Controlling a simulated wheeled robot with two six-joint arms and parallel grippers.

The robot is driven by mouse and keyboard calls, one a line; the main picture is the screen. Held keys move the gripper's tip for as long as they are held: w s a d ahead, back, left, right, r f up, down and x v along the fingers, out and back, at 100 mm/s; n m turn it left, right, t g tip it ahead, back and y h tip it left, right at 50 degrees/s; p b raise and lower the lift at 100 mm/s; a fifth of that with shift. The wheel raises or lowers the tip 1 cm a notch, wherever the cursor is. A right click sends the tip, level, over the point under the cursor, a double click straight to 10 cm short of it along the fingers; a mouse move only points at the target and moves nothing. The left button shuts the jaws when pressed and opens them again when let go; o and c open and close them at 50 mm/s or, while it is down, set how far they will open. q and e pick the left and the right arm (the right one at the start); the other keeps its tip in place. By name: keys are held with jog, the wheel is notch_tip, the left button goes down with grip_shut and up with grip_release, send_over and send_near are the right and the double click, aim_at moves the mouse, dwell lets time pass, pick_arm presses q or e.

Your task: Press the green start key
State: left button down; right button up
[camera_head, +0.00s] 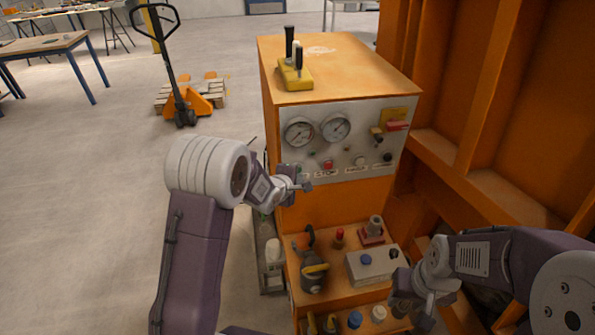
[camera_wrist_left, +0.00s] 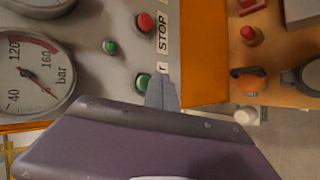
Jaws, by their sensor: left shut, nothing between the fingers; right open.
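The green start key (camera_wrist_left: 143,82) is a round button on the grey control panel (camera_head: 372,155). In the left wrist view its label is mostly covered by my gripper, with one letter showing. The red stop key (camera_wrist_left: 145,22) sits beside it, next to the word STOP; it also shows in the head view (camera_head: 328,164). My right gripper (camera_head: 426,312) is open, low at the right.
Two pressure gauges (camera_head: 299,132) sit above the keys. A small green lamp (camera_wrist_left: 110,47) is near them. A yellow lever block (camera_head: 295,75) stands on the orange cabinet (camera_head: 345,65). A lower shelf holds a grey box (camera_head: 370,266) and several knobs. Orange beams (camera_head: 480,80) stand at the right.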

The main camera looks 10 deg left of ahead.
pick_arm(q)
jog(key=shift+w+a+p, duration=0.2)
jog(key=shift+w+p, duration=0.15)
jog(key=shift+w, duration=0.05)
jog(key=shift+w+a+p, duration=0.15)
jog(key=shift+w+p, duration=0.2)
jog(key=shift+w, duration=0.1)
dwell(0.7)
dwell(0.4)
jog(key=shift+s+d, duration=0.35)
jog(key=shift+s, duration=0.5)
